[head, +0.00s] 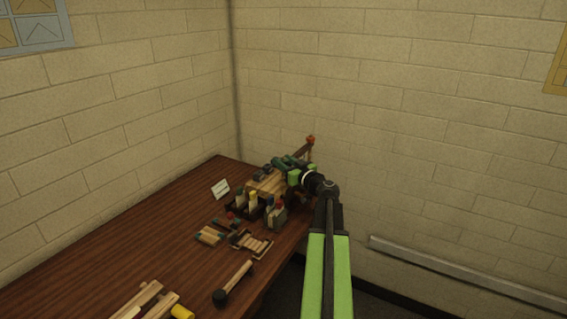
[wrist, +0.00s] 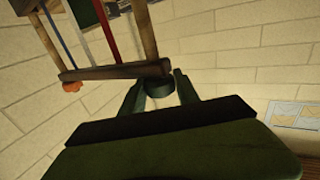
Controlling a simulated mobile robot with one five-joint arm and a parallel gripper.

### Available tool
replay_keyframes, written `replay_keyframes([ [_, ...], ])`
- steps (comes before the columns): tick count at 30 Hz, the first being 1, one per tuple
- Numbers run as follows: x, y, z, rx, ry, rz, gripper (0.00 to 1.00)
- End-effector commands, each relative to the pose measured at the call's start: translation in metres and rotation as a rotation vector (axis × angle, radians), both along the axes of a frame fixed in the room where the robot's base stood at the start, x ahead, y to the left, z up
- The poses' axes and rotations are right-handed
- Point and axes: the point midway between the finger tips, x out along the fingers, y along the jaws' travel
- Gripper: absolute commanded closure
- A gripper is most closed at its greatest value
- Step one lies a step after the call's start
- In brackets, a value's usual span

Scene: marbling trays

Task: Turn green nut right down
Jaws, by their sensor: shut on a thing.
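The green nut (wrist: 160,88) shows in the wrist view as a dark round piece just below a dark wooden bar (wrist: 112,71). My gripper (wrist: 159,92) has one finger on each side of it and is shut on it. In the head view my gripper (head: 283,163) is at the far end of the table, over a wooden block assembly (head: 266,184). The nut cannot be made out there, since my gripper and arm cover that spot.
On the brown table (head: 140,235) stand a rack of small bottles (head: 253,203), a white card (head: 220,189) and a mallet (head: 233,283). Wooden pieces (head: 150,302) lie at the front. Block walls close in behind. The table's left part is clear.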

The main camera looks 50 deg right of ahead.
Motion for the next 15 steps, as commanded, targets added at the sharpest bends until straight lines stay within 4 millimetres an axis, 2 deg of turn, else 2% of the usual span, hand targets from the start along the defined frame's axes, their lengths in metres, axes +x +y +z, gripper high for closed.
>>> replay_keyframes([
  [8, 0.0011, -0.0033, -0.0006, -0.001, 0.001, 0.068, 1.0],
  [15, 0.0022, -0.0062, -0.0005, -0.001, 0.001, 0.238, 1.0],
])
